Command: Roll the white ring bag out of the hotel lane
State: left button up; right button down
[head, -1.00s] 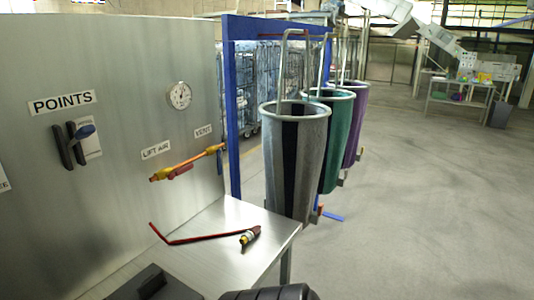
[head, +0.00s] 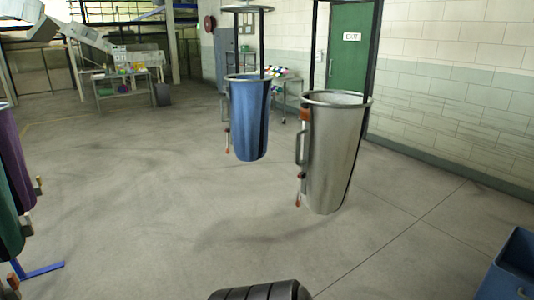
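A pale grey-white sling bag (head: 331,155) hangs right of centre in the head view, with a light ring at its mouth, a side handle and a red-tipped pull. A blue sling bag (head: 249,120) hangs to its left and farther back, also with a light ring. At the left edge, parts of a purple bag (head: 12,160) and a green bag (head: 9,220) show, cut off by the frame. I cannot tell for certain which bag the task means by white ring. Neither of my grippers shows.
A blue bin (head: 513,262) stands at the lower right. A green exit door (head: 352,65) and block wall lie behind the pale bag. Tables with items stand at the back, one to the left (head: 125,90). The middle floor (head: 150,210) is open.

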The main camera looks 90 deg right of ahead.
aim_at(332, 141)
jog(key=z, duration=3.1)
